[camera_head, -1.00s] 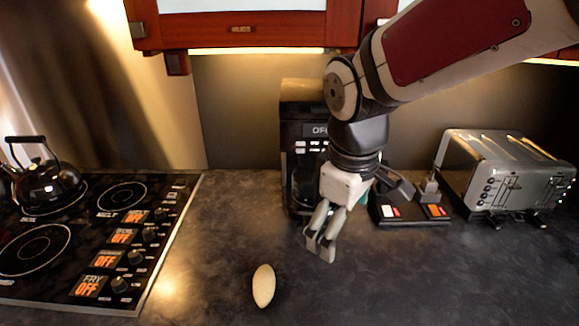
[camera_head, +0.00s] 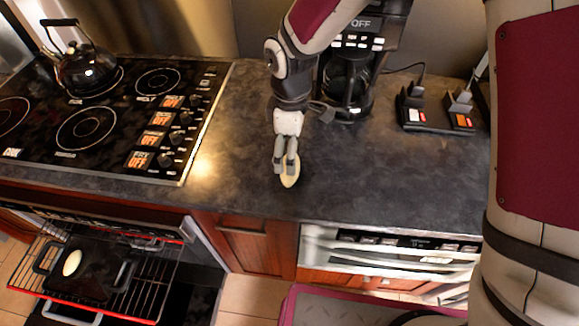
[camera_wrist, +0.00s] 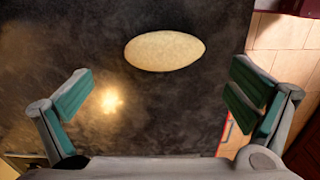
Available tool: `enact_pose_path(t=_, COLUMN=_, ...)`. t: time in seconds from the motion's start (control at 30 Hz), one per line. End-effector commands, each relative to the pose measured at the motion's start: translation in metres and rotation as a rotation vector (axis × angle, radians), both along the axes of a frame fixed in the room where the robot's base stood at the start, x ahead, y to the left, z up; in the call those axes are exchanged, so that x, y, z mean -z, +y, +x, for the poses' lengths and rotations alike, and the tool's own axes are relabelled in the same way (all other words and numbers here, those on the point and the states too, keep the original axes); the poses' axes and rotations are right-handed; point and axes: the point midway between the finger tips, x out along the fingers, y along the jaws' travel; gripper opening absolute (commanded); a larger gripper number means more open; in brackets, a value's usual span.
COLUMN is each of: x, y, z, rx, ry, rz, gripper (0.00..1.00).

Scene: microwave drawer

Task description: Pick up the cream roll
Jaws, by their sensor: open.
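The cream roll (camera_head: 290,179), a pale oval, lies on the dark countertop near its front edge, partly hidden behind my fingers in the head view. In the wrist view the cream roll (camera_wrist: 165,51) lies lengthwise across the picture, ahead of the fingertips and between their lines. My gripper (camera_head: 286,165) points down over the roll in the head view. In the wrist view my gripper (camera_wrist: 162,92) is open, with its two green-padded fingers wide apart and nothing between them. I cannot tell the exact height above the roll.
A stove (camera_head: 110,120) with a kettle (camera_head: 85,68) is on the left. A coffee machine (camera_head: 350,75) stands behind my gripper. Below the counter, an open oven (camera_head: 145,290) has a rack with a tray and another pale oval (camera_head: 72,262). The countertop around the roll is clear.

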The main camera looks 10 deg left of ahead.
Motion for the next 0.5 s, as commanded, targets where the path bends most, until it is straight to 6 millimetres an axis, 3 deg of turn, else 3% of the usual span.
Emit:
enact_pose_path(t=0.27, x=0.019, y=0.0, z=-0.002, rx=0.001, ry=0.001, rz=-0.001, gripper=1.0)
enact_pose_path(t=0.5, x=0.049, y=0.001, z=-0.009, rx=0.002, ry=0.002, rz=-0.001, gripper=1.0)
